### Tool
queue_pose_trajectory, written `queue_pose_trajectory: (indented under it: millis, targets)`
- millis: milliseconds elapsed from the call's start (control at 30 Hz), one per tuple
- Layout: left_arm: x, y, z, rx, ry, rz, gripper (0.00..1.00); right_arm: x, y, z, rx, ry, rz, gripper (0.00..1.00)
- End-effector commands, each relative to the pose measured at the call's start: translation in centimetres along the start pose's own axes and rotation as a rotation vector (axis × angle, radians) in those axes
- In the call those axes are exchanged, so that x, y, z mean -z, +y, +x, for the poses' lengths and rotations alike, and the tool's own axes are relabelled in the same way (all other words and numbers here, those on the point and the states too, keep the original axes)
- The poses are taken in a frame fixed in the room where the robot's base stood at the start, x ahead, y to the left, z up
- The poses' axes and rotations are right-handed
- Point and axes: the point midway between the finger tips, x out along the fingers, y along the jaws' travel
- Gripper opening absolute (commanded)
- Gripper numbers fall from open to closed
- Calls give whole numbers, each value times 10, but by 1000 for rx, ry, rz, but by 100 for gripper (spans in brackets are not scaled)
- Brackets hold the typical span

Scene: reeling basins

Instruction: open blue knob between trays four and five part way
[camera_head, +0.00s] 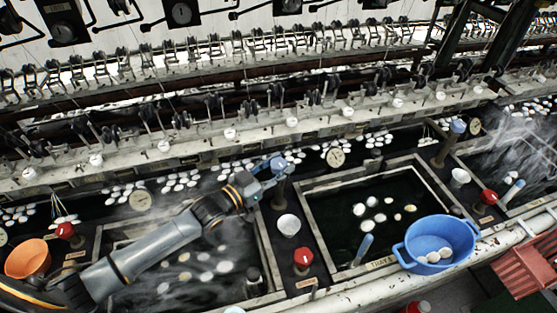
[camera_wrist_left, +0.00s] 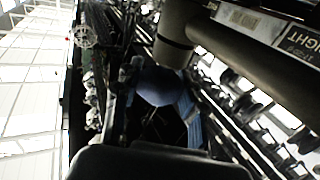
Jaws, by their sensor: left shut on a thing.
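The blue knob (camera_head: 278,164) tops a short post between the steaming left tray and the tray with the blue basin on its edge. My left gripper (camera_head: 270,177) reaches it from the lower left and is shut on it. In the left wrist view the knob (camera_wrist_left: 158,86) shows as a round blue shape ahead of the gripper. How far the knob is turned cannot be told. A second blue knob (camera_head: 458,127) stands farther right, untouched. My right gripper is not in view.
Below the gripped knob are a white cup (camera_head: 289,225) and a red knob (camera_head: 303,258). A blue basin (camera_head: 440,240) sits on the right tray's front edge. An orange bowl (camera_head: 27,258) is at far left. Reeling machinery runs behind the trays.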

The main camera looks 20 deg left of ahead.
Motion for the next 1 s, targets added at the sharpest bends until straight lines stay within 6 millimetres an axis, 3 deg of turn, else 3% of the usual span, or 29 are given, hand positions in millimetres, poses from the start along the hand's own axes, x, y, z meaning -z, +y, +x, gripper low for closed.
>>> queue_pose_trajectory:
  millis: [100,400,1000]
  targets:
    - [5,2,0,88,1,-14,9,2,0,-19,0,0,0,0]
    - [3,1,0,295,0,-12,9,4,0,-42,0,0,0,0]
    - [2,0,1,495,4,0,9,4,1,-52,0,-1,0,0]
